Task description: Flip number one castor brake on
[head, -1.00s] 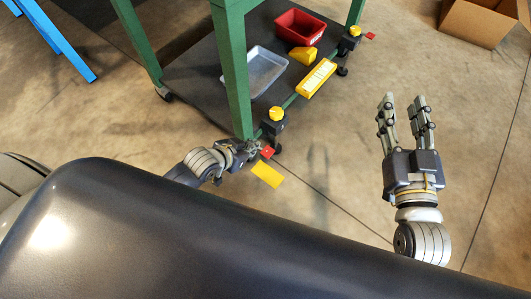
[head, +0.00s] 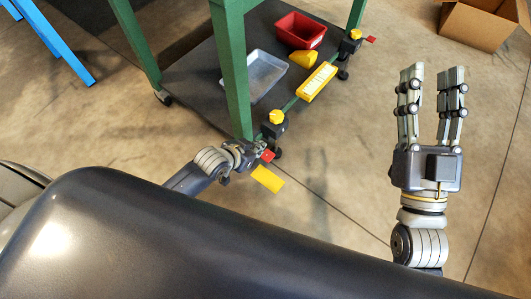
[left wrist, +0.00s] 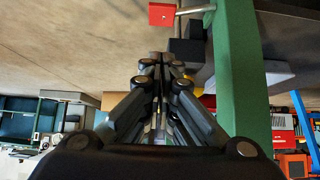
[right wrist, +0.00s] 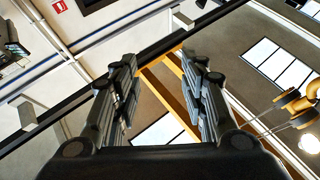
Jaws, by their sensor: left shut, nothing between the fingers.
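A red brake tab (head: 267,155) sticks out at the near castor corner of the green-legged cart, below a yellow-topped block (head: 277,118). It also shows on a rod in the left wrist view (left wrist: 161,14). A second red tab (head: 371,39) is at the far castor (head: 343,73). I cannot read a number on either. My left gripper (head: 256,146) is shut and empty, beside the cart's near leg and close to the near tab; I cannot tell if they touch. My right gripper (head: 432,72) is open and empty, raised right of the cart.
The cart's lower shelf (head: 200,82) holds a grey tray (head: 265,72), a red bin (head: 300,29) and a yellow wedge (head: 303,59). A yellow labelled piece (head: 317,81) is at its edge. A yellow plate (head: 267,178) is near my left gripper. A cardboard box (head: 480,27) stands at upper right.

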